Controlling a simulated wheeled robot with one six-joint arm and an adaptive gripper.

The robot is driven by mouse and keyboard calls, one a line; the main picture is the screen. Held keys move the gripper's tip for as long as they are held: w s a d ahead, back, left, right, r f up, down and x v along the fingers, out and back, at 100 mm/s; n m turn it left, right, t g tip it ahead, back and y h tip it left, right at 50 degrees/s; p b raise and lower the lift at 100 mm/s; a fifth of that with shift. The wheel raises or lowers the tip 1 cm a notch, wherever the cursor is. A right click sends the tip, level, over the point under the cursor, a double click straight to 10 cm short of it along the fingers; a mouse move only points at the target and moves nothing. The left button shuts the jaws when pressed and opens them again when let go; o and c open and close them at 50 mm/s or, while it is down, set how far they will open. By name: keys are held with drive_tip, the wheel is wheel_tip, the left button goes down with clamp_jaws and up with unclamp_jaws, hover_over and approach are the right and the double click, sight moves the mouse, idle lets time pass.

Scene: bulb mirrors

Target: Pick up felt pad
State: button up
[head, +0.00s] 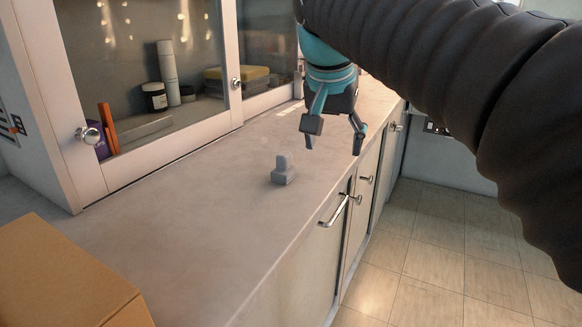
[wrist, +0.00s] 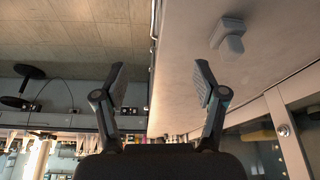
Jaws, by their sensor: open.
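A small grey object (head: 284,172), the only loose thing on the open counter and apparently the felt pad, has a blocky base and a rounded upright part. It also shows in the wrist view (wrist: 230,40), at the upper right, beyond and to the right of the fingers. My gripper (head: 335,141) is open and empty, with teal and dark fingers. It is above the counter's front edge, behind and to the right of the grey object in the head view, and apart from it. Its two spread fingers show in the wrist view (wrist: 161,72) with nothing between them.
The pale counter (head: 200,230) is mostly bare around the object. A glass-fronted cabinet (head: 150,75) with jars and boxes inside stands along its back. A cardboard box (head: 65,280) is at the lower left. Cupboard handles (head: 334,212) stick out at the front, above a tiled floor (head: 440,250).

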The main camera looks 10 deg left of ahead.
drive_tip(key=m, duration=0.2)
approach(283, 153)
drive_tip(key=x, duration=0.2)
drive_tip(key=b+x, duration=0.1)
drive_tip(key=x, duration=0.1)
drive_tip(key=b+x, duration=0.1)
drive_tip(key=x, duration=0.2)
drive_tip(key=shift+s+f, duration=0.2)
drive_tip(key=shift+s, duration=0.05)
drive_tip(key=shift+b+x, duration=0.45)
drive_tip(key=shift+x, duration=2.35)
drive_tip(key=shift+w+d, duration=0.1)
drive_tip(key=shift+w, duration=0.05)
drive_tip(key=shift+r, duration=0.1)
clamp_jaws()
